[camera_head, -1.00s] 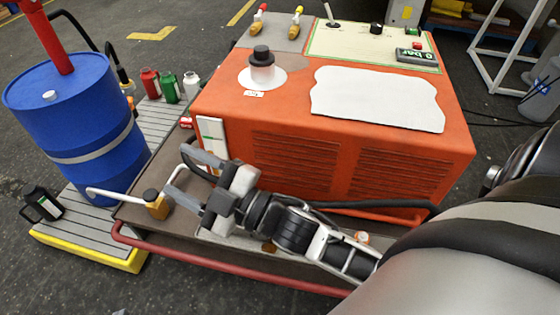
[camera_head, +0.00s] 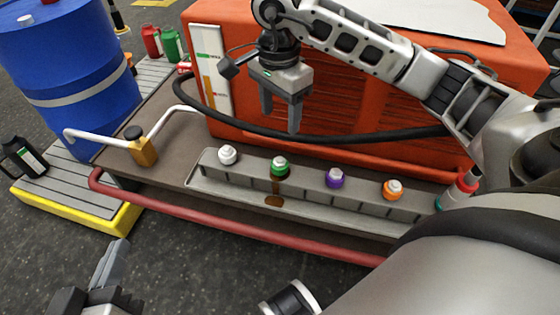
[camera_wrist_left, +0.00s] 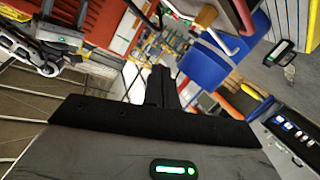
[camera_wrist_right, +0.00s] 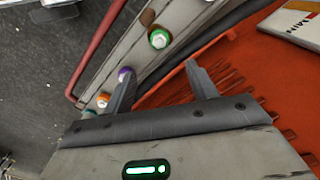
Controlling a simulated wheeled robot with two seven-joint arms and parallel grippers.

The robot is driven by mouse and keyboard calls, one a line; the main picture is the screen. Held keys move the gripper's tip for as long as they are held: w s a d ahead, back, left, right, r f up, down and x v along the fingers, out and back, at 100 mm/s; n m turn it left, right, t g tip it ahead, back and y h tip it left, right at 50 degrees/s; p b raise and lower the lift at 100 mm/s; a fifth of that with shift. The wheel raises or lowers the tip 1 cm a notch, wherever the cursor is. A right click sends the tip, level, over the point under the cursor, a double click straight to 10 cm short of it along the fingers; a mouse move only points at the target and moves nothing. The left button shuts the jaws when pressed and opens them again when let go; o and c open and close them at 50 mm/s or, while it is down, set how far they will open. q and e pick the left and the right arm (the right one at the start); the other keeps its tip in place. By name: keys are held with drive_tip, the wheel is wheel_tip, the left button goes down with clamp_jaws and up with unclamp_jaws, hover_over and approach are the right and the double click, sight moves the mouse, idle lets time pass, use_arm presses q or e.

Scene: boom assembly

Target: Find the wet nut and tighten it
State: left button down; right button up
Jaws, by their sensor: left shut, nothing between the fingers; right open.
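Nuts with a white (camera_head: 228,154), green (camera_head: 280,167), purple (camera_head: 335,178) and orange (camera_head: 393,189) collar stand in a row on a grey manifold. A brown wet-looking streak runs down below the green nut to a dark patch (camera_head: 274,201). My right gripper (camera_head: 281,122) is open and empty, fingers down, above and behind the green nut. The right wrist view shows the green nut (camera_wrist_right: 159,39) beyond the open fingers (camera_wrist_right: 157,75). My left gripper (camera_head: 119,246) is shut and empty at the lower left; its fingers show in the left wrist view (camera_wrist_left: 160,88).
An orange machine (camera_head: 330,70) stands behind the manifold, with a black hose (camera_head: 340,136) in front. A red rail (camera_head: 230,215) runs along the front. A white-piped brass fitting (camera_head: 142,150) and blue drum (camera_head: 70,75) are at left. A red-and-teal object (camera_head: 460,190) is at right.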

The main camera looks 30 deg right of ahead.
drive_tip(key=b, duration=0.3)
approach(280, 162)
wheel_tip(280, 162, down, 5)
drive_tip(key=shift+s+f, duration=0.1)
drive_tip(key=shift+s, duration=0.05)
wheel_tip(280, 162, down, 2)
drive_tip(key=shift+f+b, duration=0.25)
drive_tip(key=shift+b, duration=0.25)
use_arm(q)
drive_tip(key=shift+w+d+r+t+h, duration=0.1)
drive_tip(key=shift+w+r+t+h, duration=0.15)
drive_tip(key=shift+r+t, duration=0.2)
drive_tip(key=shift+w+r+t+h, duration=0.2)
drive_tip(key=shift+r+t+h, duration=0.15)
drive_tip(key=shift+r, duration=0.2)
drive_tip(key=shift+w+d+r+t+h, duration=0.1)
drive_tip(key=shift+w+r+t+h, duration=0.15)
drive_tip(key=shift+r+t, duration=0.2)
use_arm(e)
drive_tip(key=shift+f, duration=0.6)
drive_tip(key=shift+c, duration=0.4)
drive_tip(key=c, duration=0.9)
